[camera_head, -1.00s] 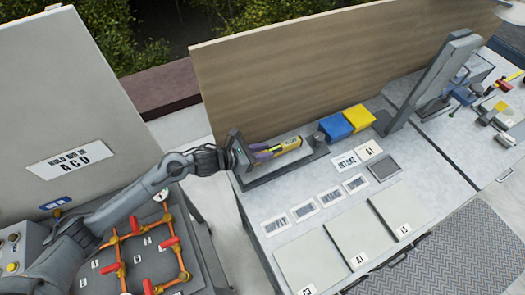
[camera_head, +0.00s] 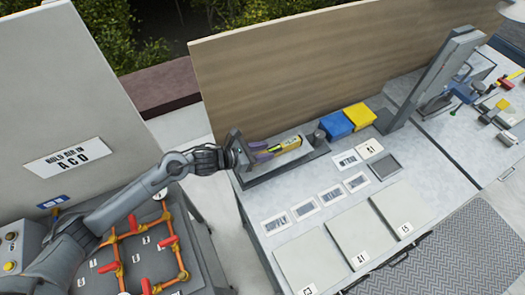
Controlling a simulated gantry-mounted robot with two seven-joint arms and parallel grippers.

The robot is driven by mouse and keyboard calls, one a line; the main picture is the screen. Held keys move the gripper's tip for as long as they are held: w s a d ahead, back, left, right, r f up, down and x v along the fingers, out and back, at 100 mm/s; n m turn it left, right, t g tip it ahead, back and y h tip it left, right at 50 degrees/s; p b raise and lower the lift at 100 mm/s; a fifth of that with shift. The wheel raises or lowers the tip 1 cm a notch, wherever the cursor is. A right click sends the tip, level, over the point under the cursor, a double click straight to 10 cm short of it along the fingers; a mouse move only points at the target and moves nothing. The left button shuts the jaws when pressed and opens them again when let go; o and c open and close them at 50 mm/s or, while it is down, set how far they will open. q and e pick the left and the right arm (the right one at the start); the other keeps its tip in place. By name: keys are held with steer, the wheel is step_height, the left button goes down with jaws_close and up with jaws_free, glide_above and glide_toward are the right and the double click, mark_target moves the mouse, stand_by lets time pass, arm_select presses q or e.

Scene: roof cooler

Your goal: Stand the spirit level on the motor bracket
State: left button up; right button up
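I also cannot tell whether the level touches the bracket. My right gripper is not in view.
A blue bin (camera_head: 335,126) and a yellow bin (camera_head: 360,116) stand right of the bracket. A tall grey post (camera_head: 432,82) rises beyond them. A wooden panel (camera_head: 290,75) closes the back. Flat panels (camera_head: 355,232) and labels lie in front.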

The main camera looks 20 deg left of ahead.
arm_select(q)
steer(key=o, duration=0.3)
steer(key=v, duration=0.8)
steer(key=shift+s+a, duration=0.25)
steer(key=shift+s, duration=0.05)
steer(key=shift+v, duration=1)
steer(key=shift+d+r, duration=0.1)
steer(key=shift+r, duration=0.15)
